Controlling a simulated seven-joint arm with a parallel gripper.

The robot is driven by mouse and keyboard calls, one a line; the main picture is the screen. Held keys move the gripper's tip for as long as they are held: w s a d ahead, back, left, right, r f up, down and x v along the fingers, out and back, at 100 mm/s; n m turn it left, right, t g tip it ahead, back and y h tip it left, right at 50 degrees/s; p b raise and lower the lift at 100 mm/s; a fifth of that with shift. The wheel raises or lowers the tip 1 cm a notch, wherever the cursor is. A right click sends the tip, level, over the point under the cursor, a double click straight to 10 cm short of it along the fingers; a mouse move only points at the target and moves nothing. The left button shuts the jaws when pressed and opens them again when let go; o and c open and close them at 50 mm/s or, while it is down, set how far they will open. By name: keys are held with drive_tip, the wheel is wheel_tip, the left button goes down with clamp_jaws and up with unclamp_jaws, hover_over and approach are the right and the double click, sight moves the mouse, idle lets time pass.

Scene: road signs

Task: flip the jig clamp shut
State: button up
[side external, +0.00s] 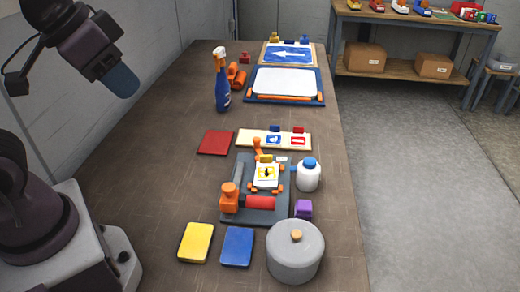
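The jig (243,212) is a dark grey plate in the middle of the near half of the table. A small white plate with a yellow sign and black arrow (266,174) sits on it between orange pieces. The clamp (230,197) seems to be the orange block at the jig's front left. A red cylinder, perhaps its handle (260,202), lies level across the jig's front. I cannot tell the clamp's exact state. My arm's dark end with a blue tip (121,80) hangs at upper left, well away from the jig. Its fingers cannot be made out.
A grey lidded pot (295,251), purple block (304,209) and white bottle (307,175) stand right of the jig. Yellow (196,242) and blue (237,246) pads lie in front. A spray bottle (221,82) stands farther back. The table's left side is clear.

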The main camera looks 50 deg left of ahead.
drive_tip(key=shift+w+d+f, duration=0.1)
drive_tip(key=shift+f, duration=0.2)
drive_tip(key=c, duration=0.4)
drive_tip(key=shift+w+d+f+g, duration=0.15)
drive_tip(key=shift+w+f+g, duration=0.5)
drive_tip(key=shift+f+g, duration=0.2)
clamp_jaws()
drive_tip(key=w+f+n+g+y, duration=0.1)
drive_tip(key=w+f, duration=0.5)
drive_tip(key=w, duration=0.6)
drive_tip(key=w+f+n+g+y, duration=0.2)
drive_tip(key=w+f+n, duration=0.3)
drive_tip(key=w, duration=0.7)
drive_tip(key=w+f+n+g+y, duration=0.1)
drive_tip(key=w+f+n+y, duration=0.2)
drive_tip(key=w+f, duration=0.4)
drive_tip(key=w, duration=0.5)
drive_tip(key=shift+f+n+y, duration=0.3)
drive_tip(key=shift+f, duration=0.05)
